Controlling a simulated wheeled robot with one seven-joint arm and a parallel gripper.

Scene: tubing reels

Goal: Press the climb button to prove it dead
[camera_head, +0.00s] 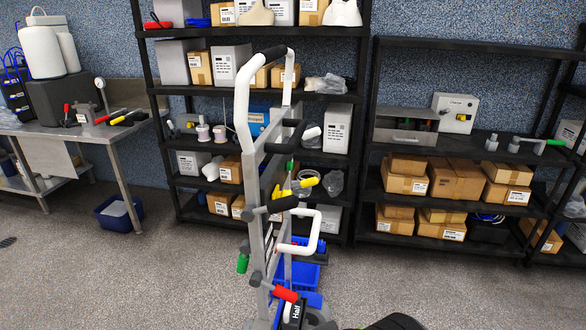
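A tall grey-framed trolley (256,200) stands upright in the middle foreground. It has white loop handles (243,95), black grips and a red-ended lever (285,294) low down. A dark label with white lettering sits near that lever. I cannot make out a button marked climb anywhere.
Black shelving with cartons (457,179) stands behind the trolley. A steel bench (92,130) is at left, with a blue bin (118,224) on the floor beside it. A blue crate (304,277) is behind the trolley's lower part. Grey floor lies clear at left and right.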

